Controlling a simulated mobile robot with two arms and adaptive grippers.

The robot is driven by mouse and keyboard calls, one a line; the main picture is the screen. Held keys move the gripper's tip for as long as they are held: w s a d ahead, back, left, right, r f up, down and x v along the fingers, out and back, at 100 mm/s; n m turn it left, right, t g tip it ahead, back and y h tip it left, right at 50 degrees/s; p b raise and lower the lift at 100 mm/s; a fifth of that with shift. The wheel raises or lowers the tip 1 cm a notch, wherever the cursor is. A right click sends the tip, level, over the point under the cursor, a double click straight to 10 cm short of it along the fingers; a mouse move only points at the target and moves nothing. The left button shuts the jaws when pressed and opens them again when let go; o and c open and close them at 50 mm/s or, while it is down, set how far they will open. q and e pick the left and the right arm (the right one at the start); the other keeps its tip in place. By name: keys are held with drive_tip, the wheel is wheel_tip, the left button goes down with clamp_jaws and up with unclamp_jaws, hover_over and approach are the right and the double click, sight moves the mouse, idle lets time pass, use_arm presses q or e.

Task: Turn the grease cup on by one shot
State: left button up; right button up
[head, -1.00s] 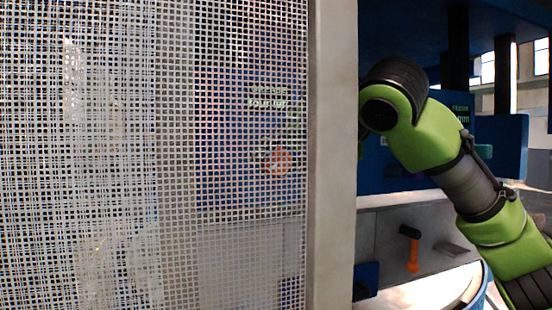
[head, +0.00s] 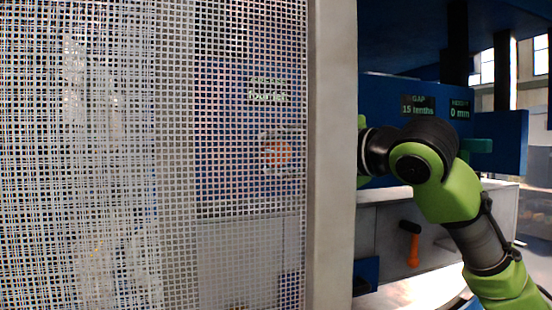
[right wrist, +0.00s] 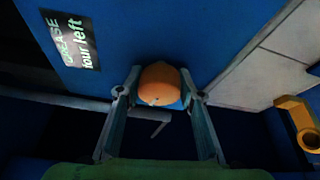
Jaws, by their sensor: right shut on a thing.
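The grease cup is an orange, rounded cap (right wrist: 158,84) standing out from a blue panel in the right wrist view. My right gripper (right wrist: 161,92) has one finger on each side of it and is shut on it. In the head view the cup (head: 277,154) shows dimly through a wire mesh, and the gripper's fingers there are hard to make out. A dark label (right wrist: 74,40) beside the cup reads "GREASE four left". My left gripper is not in view.
The mesh guard (head: 170,200) and its pale post (head: 332,160) stand in front, hiding part of my right arm. Displays read "GAP 15 tenths" (head: 418,105) and "HEIGHT 0 mm" (head: 460,109). An orange-handled tool (head: 412,245) is at lower right. A yellow part (right wrist: 298,125) stands right of the cup.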

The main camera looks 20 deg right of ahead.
drive_tip(key=m+t+b, duration=0.1)
drive_tip(key=m, duration=0.1)
drive_tip(key=m+b, duration=0.1)
drive_tip(key=m, duration=0.1)
drive_tip(key=shift+f+m+t, duration=0.15)
drive_tip(key=shift+m+t, duration=0.15)
drive_tip(key=shift+t, duration=0.1)
drive_tip(key=m+t+b, duration=0.1)
drive_tip(key=m+b, duration=0.1)
drive_tip(key=m, duration=0.2)
drive_tip(key=shift+t, duration=0.3)
drive_tip(key=m+t+b, duration=0.1)
drive_tip(key=m, duration=0.1)
drive_tip(key=m+h+b, duration=0.1)
drive_tip(key=m, duration=0.2)
drive_tip(key=shift+t, duration=0.4)
drive_tip(key=shift+m+t+h+b, duration=0.45)
drive_tip(key=shift+m+h, duration=0.45)
drive_tip(key=shift+m, duration=0.7)
drive_tip(key=o, duration=1.1)
drive_tip(key=shift+w, duration=0.1)
drive_tip(key=v, duration=1.2)
drive_tip(key=shift+a, duration=0.1)
